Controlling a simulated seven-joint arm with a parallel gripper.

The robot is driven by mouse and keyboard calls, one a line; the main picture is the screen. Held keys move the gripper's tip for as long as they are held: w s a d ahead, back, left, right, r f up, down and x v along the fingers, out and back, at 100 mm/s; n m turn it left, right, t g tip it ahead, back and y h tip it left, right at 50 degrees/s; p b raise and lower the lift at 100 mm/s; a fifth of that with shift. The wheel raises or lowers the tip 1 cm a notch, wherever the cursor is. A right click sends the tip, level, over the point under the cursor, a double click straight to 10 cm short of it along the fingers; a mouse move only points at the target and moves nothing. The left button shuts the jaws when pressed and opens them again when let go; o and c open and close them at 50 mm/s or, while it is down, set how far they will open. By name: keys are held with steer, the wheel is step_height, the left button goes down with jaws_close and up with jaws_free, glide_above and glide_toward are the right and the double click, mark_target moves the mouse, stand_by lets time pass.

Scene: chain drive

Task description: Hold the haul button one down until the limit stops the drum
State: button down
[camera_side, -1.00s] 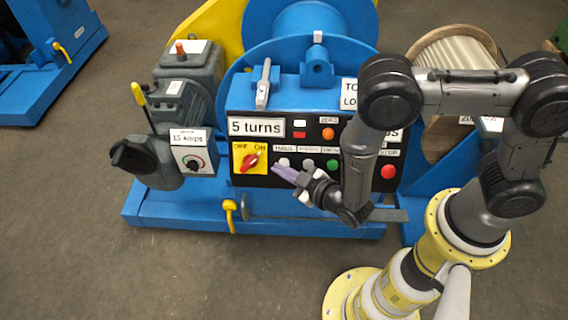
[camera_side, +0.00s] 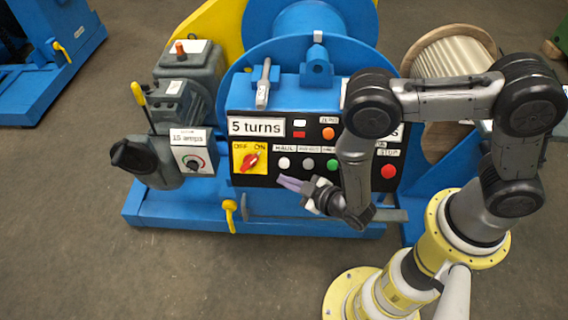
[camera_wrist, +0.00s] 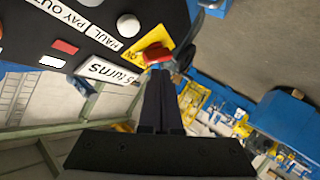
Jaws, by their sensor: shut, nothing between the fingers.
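The haul button (camera_side: 284,163) is a round white button under the HAUL label on the black panel (camera_side: 240,191). In the wrist view the white haul button (camera_wrist: 128,25) sits beside its label and looks uncovered. My gripper (camera_side: 282,181) is shut and empty, its purple-grey fingers just below the button in the side view and apart from it. In the wrist view the closed gripper fingers (camera_wrist: 158,74) point toward the panel's edge near the red switch. The blue drum (camera_side: 310,20) is behind the panel. The display (camera_side: 257,127) reads 5 turns.
The red OFF/ON switch (camera_side: 251,160) on its yellow plate is left of the haul button. A lever (camera_side: 264,84) stands on top.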

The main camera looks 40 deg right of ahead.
mark_target(284, 163)
steer(key=shift+w+d+f, duration=0.65)
steer(key=shift+w+d, duration=0.3)
steer(key=shift+w+d+f, duration=0.65)
steer(key=shift+w+d, duration=0.25)
stand_by(0.8)
steer(key=shift+w+d+f, duration=0.2)
steer(key=shift+w+d, duration=0.05)
